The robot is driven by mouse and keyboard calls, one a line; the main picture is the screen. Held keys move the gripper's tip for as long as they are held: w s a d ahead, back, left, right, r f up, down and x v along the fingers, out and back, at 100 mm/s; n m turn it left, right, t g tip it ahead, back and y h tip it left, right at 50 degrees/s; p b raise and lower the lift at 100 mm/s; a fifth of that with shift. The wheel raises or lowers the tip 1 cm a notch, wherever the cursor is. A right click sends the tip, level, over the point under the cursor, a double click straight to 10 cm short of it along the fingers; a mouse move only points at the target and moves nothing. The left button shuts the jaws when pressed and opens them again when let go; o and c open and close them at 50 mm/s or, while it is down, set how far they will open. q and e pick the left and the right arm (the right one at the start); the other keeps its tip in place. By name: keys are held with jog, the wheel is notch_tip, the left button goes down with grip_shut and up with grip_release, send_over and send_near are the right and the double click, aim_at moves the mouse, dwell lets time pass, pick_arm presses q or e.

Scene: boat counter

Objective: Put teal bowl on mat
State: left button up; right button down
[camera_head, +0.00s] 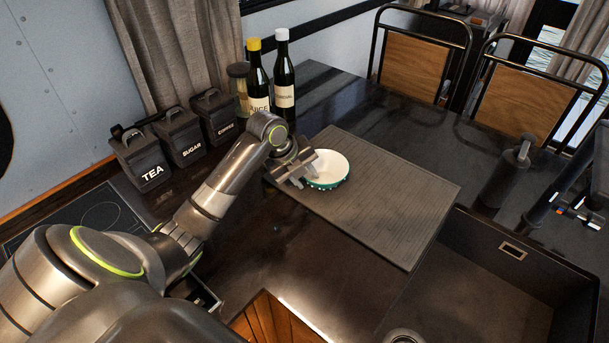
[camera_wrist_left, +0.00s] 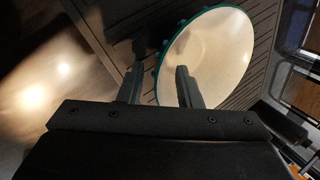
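The teal bowl (camera_head: 328,170), white inside with a teal outside, sits upright on the dark ribbed mat (camera_head: 400,205), near its back left edge. My left gripper (camera_head: 296,171) is at the bowl's left side. In the left wrist view, the fingers of my left gripper (camera_wrist_left: 160,75) are apart, one outside the bowl (camera_wrist_left: 212,55) and one over its inside, with the rim between them. Whether a finger touches the wall cannot be told. The mat also shows in the left wrist view (camera_wrist_left: 112,28).
Black tea (camera_head: 146,160), sugar (camera_head: 181,138) and coffee (camera_head: 215,117) canisters stand behind my left arm. Two bottles (camera_head: 258,85) (camera_head: 284,88) and a jar stand behind the mat. A sink (camera_head: 480,295) lies front right, with a dark dispenser (camera_head: 506,172) beyond it. The mat's right part is clear.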

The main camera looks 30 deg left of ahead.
pick_arm(q)
jog(key=shift+a+r, duration=0.15)
jog(key=shift+r, duration=0.25)
jog(key=b+v, duration=0.1)
jog(key=v, duration=1)
jog(key=shift+s+r, duration=0.15)
